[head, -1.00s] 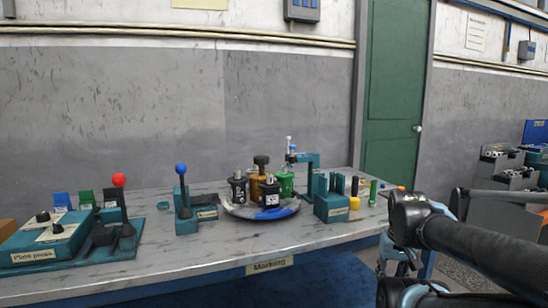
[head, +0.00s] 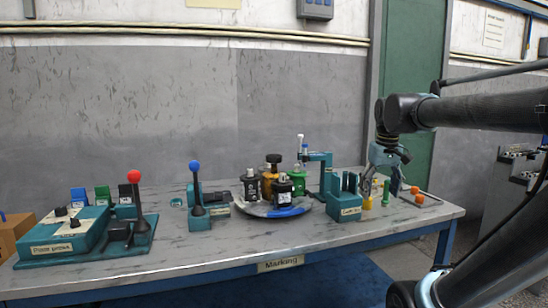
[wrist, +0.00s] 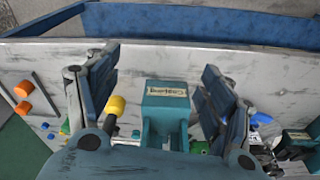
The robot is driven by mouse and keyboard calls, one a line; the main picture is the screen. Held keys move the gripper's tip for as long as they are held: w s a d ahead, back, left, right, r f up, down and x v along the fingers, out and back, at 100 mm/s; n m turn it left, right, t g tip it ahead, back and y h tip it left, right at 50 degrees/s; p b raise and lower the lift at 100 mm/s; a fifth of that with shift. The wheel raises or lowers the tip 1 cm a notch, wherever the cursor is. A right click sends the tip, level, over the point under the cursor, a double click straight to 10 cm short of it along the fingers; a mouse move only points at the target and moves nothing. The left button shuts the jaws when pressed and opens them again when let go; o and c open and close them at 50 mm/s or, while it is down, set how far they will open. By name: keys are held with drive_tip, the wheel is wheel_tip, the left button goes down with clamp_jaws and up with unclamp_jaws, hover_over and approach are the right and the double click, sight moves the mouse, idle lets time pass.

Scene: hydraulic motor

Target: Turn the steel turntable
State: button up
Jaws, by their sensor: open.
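The steel turntable (head: 245,208) is a round grey plate on the table, right of the blue-knobbed lever. On it stand dark bottles (head: 283,192), an amber one (head: 270,180) and a green one (head: 298,182). A blue patch lies at its front rim. My gripper (head: 378,190) is at the right end of the table, right of the teal block, apart from the turntable. In the wrist view its two dark blue fingers (wrist: 160,85) are spread wide, with the teal labelled block (wrist: 165,112) showing between them. The turntable is mostly hidden in the wrist view.
The teal block with upright plates (head: 345,203) stands between my gripper and the turntable. Yellow, green and orange small parts (head: 419,198) lie near the right end. The blue-knobbed lever (head: 195,190) and plate press (head: 68,232) stand left. The table's front strip is clear.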

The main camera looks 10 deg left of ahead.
drive_tip(key=w+a+r+n, duration=0.2)
drive_tip(key=w+a+r, duration=0.5)
drive_tip(key=r, duration=0.1)
wheel_tip(320, 180, up, 14)
drive_tip(key=n+g, duration=0.2)
drive_tip(key=n, duration=0.4)
hover_over(273, 155)
drive_tip(key=f, duration=1.6)
drive_tip(key=shift+s+d+f, duration=0.1)
drive_tip(key=shift+d+f, duration=0.25)
drive_tip(key=shift+f, duration=0.05)
drive_tip(key=c, duration=1.4)
drive_tip(key=shift+a, duration=0.2)
drive_tip(key=shift+c, duration=0.6)
